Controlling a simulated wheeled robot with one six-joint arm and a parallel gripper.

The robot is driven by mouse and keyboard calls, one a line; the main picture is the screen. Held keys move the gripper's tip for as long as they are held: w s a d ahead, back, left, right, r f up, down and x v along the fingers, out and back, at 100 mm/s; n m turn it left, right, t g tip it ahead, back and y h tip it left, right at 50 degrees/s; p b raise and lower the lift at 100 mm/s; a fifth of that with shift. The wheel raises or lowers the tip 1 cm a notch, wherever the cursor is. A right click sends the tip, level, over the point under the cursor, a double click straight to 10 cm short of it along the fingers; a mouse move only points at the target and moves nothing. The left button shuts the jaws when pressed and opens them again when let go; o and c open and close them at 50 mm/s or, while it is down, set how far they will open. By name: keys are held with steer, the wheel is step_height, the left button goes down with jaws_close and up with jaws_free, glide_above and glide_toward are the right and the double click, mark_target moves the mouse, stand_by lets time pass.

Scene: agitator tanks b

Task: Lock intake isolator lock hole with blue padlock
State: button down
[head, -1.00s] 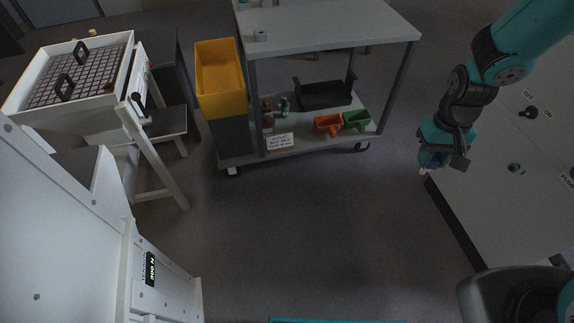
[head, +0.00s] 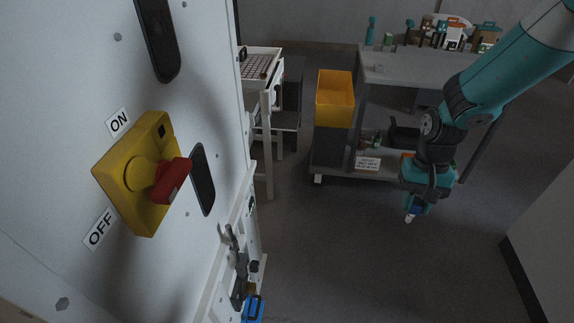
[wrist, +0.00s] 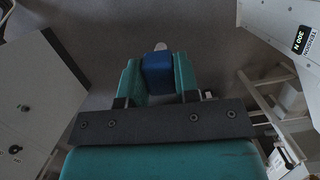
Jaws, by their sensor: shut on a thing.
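My gripper (head: 416,205) hangs over open floor at the right of the head view, shut on the blue padlock. The padlock's blue body (wrist: 158,73) shows between the teal fingers in the wrist view, with a pale end (wrist: 160,46) beyond it. A yellow isolator (head: 143,178) with a red handle (head: 172,180) sits on the white panel at the left, between ON and OFF labels. I cannot make out its lock hole or read a name for it. The gripper is well apart from the isolator, to its right.
A grey cart (head: 398,68) carries several items, with an orange bin (head: 336,92) at its left end. A white stand (head: 258,66) is behind the panel. Grey metal parts and a blue object (head: 253,309) are low at the panel's edge. The middle floor is clear.

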steer(key=w+a+r+m+g+y+b, duration=0.1)
steer(key=a+r+m+y+b, duration=0.4)
steer(key=a, duration=0.5)
steer(key=w+a+r+m+y+b, duration=0.1)
steer(key=a+r+m+y+b, duration=0.15)
steer(key=a+m+y, duration=0.55)
steer(key=s+a+r+m+t+y+b, duration=0.3)
steer(key=s+a+r+t+y+b, duration=0.2)
steer(key=s+a+r+b, duration=0.3)
steer(key=s+a+r+y, duration=0.1)
steer(key=s+a+r, duration=0.3)
steer(key=r, duration=0.4)
steer(key=shift+s+a+m, duration=0.2)
steer(key=shift+s+m, duration=0.2)
steer(key=shift+d+r, duration=0.1)
steer(key=shift+w+a+p, duration=0.15)
steer(key=shift+a+p, duration=0.9)
steer(key=shift+a, duration=0.4)
steer(key=shift+w+a+p, duration=0.1)
steer(key=shift+a+p, duration=0.95)
steer(key=shift+a, duration=0.4)
